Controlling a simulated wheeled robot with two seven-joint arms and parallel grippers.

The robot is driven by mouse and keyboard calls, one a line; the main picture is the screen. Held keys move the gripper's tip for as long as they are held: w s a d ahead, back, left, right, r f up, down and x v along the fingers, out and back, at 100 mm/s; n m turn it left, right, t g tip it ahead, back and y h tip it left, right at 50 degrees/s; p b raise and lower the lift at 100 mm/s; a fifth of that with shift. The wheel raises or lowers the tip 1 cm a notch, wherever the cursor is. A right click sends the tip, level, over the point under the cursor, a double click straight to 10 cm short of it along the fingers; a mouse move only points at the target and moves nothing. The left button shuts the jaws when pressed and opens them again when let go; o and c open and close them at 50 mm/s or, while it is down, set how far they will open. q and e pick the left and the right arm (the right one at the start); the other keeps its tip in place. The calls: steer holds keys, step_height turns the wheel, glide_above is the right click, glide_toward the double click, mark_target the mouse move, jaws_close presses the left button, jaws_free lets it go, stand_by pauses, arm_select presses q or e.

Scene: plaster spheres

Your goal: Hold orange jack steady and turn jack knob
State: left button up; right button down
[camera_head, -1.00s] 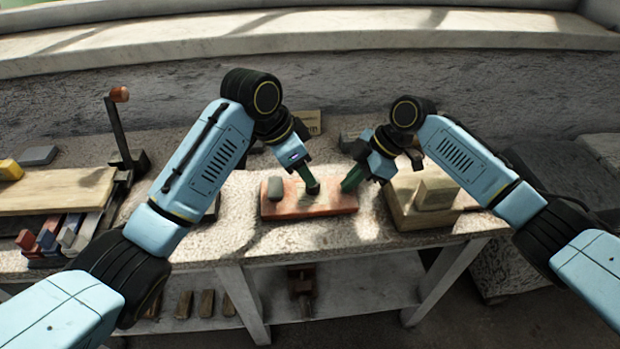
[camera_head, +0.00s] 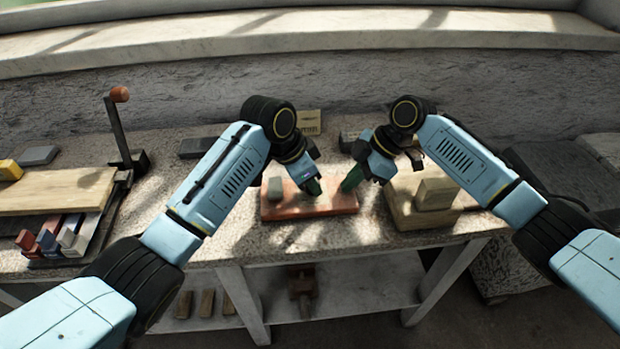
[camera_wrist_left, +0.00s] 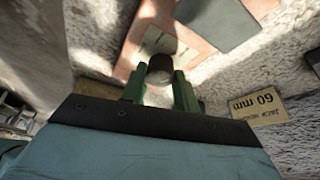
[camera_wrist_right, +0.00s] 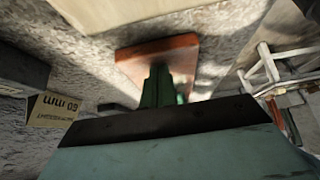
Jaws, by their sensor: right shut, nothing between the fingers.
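The orange jack (camera_head: 285,213) is a flat orange slab lying on the stone-topped bench. It also shows in the left wrist view (camera_wrist_left: 150,15) and the right wrist view (camera_wrist_right: 185,50). A grey block (camera_head: 275,189) sits on its left part. My left gripper (camera_head: 314,188) is over the jack's middle. In the left wrist view its green fingers are apart, with the dark round jack knob (camera_wrist_left: 160,67) at the gap between their tips; I cannot tell whether they touch it. My right gripper (camera_head: 346,187) is shut at the jack's right end, its fingers together; contact is unclear.
A "60 mm" card (camera_head: 309,122) stands behind. A wooden board (camera_head: 60,192) and a lever with a red knob (camera_head: 119,94) are at the left.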

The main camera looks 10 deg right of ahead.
arm_select(q)
steer(key=shift+s+d, duration=0.1)
steer(key=shift+c, duration=0.6)
arm_select(e)
steer(key=shift+s+d+f, duration=0.1)
steer(key=shift+s+f, duration=0.05)
steer(key=shift+f, duration=0.25)
arm_select(q)
steer(key=shift+f+n, duration=0.1)
steer(key=shift+n, duration=0.3)
steer(key=n, duration=0.2)
steer(key=n+t+y, duration=0.1)
steer(key=shift+s+d+n+t, duration=0.15)
steer(key=shift+n+t, duration=0.15)
steer(key=shift+n, duration=0.1)
steer(key=n+y, duration=0.1)
steer(key=n, duration=0.2)
steer(key=n+t+y, duration=0.1)
steer(key=n, duration=0.2)
steer(key=shift+d, duration=0.1)
steer(key=shift+n, duration=0.3)
steer(key=o, duration=1)
